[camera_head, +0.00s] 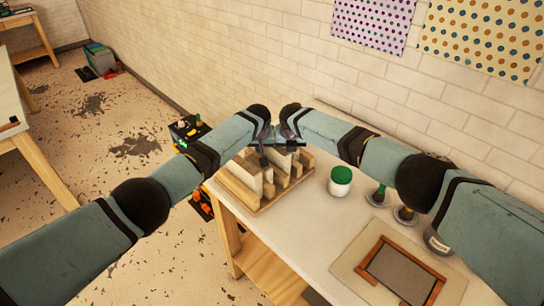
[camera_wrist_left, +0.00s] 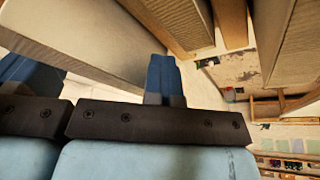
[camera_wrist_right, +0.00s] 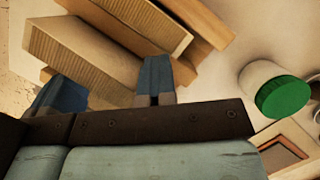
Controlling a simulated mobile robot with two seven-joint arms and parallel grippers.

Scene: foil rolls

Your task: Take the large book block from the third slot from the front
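A wooden slotted rack (camera_head: 240,199) at the table's far left end holds several upright book blocks. My left gripper (camera_head: 263,160) points down at the rack. Its fingers (camera_wrist_left: 100,82) are apart, with a large pale block (camera_wrist_left: 85,40) showing beyond and between them. My right gripper (camera_head: 290,140) is at the rack's far side. Its fingers (camera_wrist_right: 108,88) are apart by a smaller gap, with a block with ridged page edges (camera_wrist_right: 85,60) between them; contact is not clear. The arms and grippers hide part of the rack, so I cannot tell which slot each block is in.
A white jar with a green lid (camera_head: 340,181) stands right of the rack. Small containers (camera_head: 378,195) stand farther right. A tray with a brown frame (camera_head: 375,248) lies nearer the front. The table (camera_head: 290,222) has bare room between rack and tray. A brick wall is behind.

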